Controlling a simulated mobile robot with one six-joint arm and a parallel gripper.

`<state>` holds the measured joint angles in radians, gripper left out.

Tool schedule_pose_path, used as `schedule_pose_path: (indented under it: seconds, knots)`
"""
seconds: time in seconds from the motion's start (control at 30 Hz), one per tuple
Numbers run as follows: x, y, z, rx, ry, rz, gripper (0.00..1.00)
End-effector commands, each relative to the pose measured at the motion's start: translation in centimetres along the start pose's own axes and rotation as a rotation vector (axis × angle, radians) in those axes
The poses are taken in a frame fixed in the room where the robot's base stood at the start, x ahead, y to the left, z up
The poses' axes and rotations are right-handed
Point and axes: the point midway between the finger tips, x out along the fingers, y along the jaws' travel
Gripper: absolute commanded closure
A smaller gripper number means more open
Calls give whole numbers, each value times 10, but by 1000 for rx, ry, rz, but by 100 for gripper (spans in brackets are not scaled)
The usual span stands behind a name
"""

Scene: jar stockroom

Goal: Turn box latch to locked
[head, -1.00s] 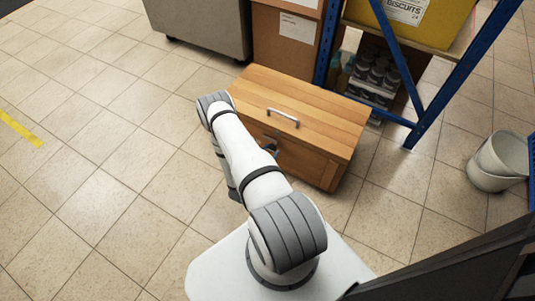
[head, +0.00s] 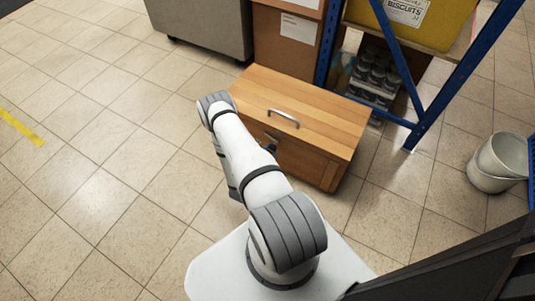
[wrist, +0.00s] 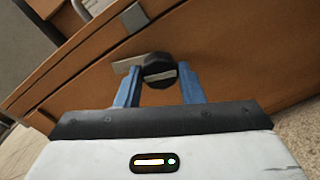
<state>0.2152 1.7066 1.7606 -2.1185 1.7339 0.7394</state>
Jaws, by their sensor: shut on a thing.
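The wooden box (head: 318,108) stands on the floor in front of my base, its lid down. In the wrist view, its front panel (wrist: 235,60) appears tilted. The latch (wrist: 160,69) is a dark round knob with a pale bar across its face, on that front panel. A pale metal strip (wrist: 128,64) shows to its left. My gripper (wrist: 161,80) is shut on the latch, one blue finger on each side. In the head view, my arm hides most of the gripper and latch.
A metal handle (head: 283,118) rises from the box lid. A blue-framed shelf (head: 424,118) with jars stands behind, right of a cardboard box (head: 286,45). A pale bucket (head: 497,162) stands at right. The floor at left is clear.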

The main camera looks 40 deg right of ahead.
Motion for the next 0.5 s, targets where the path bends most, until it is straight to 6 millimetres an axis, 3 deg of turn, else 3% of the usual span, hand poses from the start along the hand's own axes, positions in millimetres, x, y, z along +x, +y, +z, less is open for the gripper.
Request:
schedule_pose_path:
  seconds: [0.5]
  knots:
    - [0, -7, 3, 480, 15, -21, 88]
